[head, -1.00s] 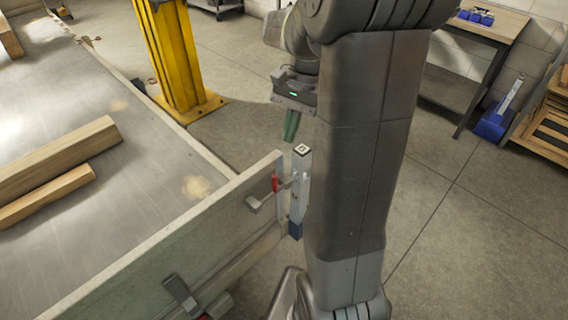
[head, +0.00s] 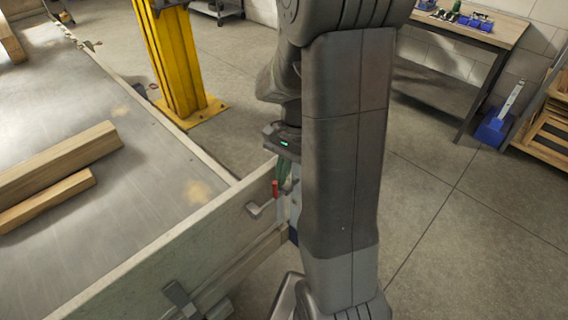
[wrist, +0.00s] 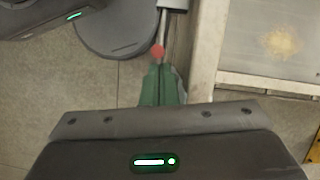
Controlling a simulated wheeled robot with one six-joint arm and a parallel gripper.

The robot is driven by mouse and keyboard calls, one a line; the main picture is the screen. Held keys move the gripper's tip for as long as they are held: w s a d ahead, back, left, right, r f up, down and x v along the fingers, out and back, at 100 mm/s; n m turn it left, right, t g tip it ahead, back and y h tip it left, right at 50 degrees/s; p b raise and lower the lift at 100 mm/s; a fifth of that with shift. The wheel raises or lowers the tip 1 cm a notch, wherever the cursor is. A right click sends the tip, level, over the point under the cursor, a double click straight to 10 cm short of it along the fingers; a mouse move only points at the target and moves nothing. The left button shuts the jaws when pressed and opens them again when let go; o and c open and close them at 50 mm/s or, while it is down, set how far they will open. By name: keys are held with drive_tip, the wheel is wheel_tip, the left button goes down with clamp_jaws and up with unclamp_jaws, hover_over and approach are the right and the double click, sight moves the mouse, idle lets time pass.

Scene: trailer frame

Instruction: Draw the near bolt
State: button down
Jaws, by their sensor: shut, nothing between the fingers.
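A bolt with a red end (head: 275,189) sits at the corner of the trailer's side board (head: 200,235), by the corner post. In the wrist view the red end (wrist: 158,51) shows just beyond my fingertips, with a grey rod running up from it. My gripper (head: 284,180) has green fingers and points down behind the red end in the head view. In the wrist view the two fingers (wrist: 160,70) are closed together and empty. They look very close to the red end; I cannot tell if they touch it. My arm hides much of the post.
A grey latch lever (head: 262,208) is on the board near the corner, and another latch (head: 182,298) is lower down. Timber beams (head: 60,165) lie on the trailer bed. A yellow post (head: 178,65) stands behind.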

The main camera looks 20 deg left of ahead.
idle(0.3)
drive_tip(key=s, duration=0.1)
drive_tip(key=s+a, duration=0.1)
drive_tip(key=s, duration=0.1)
drive_tip(key=shift+s+a, duration=0.25)
drive_tip(key=shift+s, duration=0.15)
drive_tip(key=p+v, duration=0.9)
drive_tip(key=v, duration=0.1)
drive_tip(key=shift+f, duration=0.1)
idle(0.5)
